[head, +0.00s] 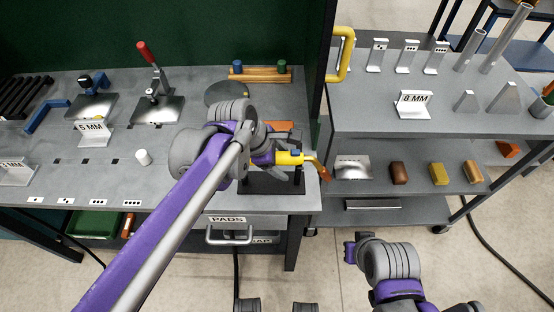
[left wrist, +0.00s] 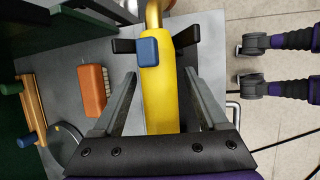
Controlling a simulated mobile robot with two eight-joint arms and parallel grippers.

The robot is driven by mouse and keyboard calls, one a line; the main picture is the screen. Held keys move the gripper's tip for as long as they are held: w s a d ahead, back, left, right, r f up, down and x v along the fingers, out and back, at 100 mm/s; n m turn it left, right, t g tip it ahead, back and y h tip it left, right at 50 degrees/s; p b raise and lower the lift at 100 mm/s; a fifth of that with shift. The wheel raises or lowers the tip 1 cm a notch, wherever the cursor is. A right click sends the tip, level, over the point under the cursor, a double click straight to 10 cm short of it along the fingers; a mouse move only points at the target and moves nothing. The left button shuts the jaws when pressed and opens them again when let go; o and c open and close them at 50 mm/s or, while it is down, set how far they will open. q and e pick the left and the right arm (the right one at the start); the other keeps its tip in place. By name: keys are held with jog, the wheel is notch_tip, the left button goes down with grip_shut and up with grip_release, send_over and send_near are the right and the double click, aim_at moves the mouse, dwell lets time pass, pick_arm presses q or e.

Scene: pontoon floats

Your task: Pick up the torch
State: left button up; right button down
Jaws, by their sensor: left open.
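The torch (head: 290,158) has a yellow body and a copper-coloured nozzle that points right, past the bench's right edge. It seems to rest in a dark stand (head: 262,184). My left gripper (head: 272,153) is at the torch, partly hidden behind its own wrist in the head view. In the left wrist view, the torch body (left wrist: 161,100) with its blue button lies between the two open fingers of my left gripper (left wrist: 160,74), with a gap on both sides. My right gripper (head: 352,249) is low over the floor, apart from the torch; its jaw state is unclear.
An orange-brown brush-like block (left wrist: 93,90) lies beside the torch. A wooden rack (head: 260,75) is at the back of the bench. A grey cart (head: 440,120) with brackets and blocks stands to the right.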

pick_arm(q)
jog(key=shift+w+d+f, duration=0.1)
jog(key=shift+d+f, duration=0.05)
jog(key=shift+f, duration=0.25)
jog(key=shift+c, duration=0.2)
grip_shut()
jog(key=shift+r, duration=0.1)
